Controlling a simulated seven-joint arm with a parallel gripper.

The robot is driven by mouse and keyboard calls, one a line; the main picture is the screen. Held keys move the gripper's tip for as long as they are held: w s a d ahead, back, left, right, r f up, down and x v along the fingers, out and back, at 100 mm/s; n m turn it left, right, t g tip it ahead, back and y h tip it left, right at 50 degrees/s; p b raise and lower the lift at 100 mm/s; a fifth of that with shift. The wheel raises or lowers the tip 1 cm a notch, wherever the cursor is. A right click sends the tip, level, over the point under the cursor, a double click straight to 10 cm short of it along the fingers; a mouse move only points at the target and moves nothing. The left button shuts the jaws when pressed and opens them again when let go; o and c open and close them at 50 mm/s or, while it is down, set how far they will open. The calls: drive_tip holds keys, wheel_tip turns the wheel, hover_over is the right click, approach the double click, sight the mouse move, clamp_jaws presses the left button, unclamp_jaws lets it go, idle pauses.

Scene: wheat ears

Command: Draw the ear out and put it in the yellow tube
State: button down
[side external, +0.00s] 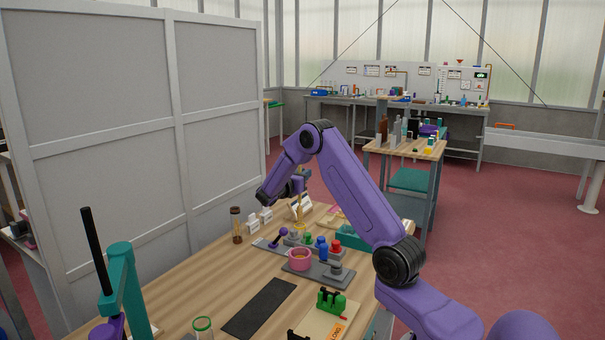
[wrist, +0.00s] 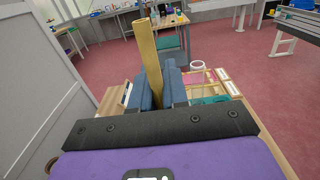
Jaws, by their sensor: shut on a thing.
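The piece stands up between the fingers, tilted slightly left. In the side external view, my gripper (side external: 298,192) is over the far part of the wooden table, small and partly hidden by my wrist.
A pink bowl (side external: 299,260), coloured knobs (side external: 322,246) and a teal tray (side external: 354,238) are close by. A black mat (side external: 259,308) lies bare in front.

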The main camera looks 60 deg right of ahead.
sight(299, 206)
drive_tip(key=shift+f, duration=5.15)
drive_tip(key=c, duration=1.1)
unclamp_jaws()
drive_tip(key=shift+o, duration=0.2)
drive_tip(key=a, duration=1.7)
drive_tip(key=shift+a, duration=0.25)
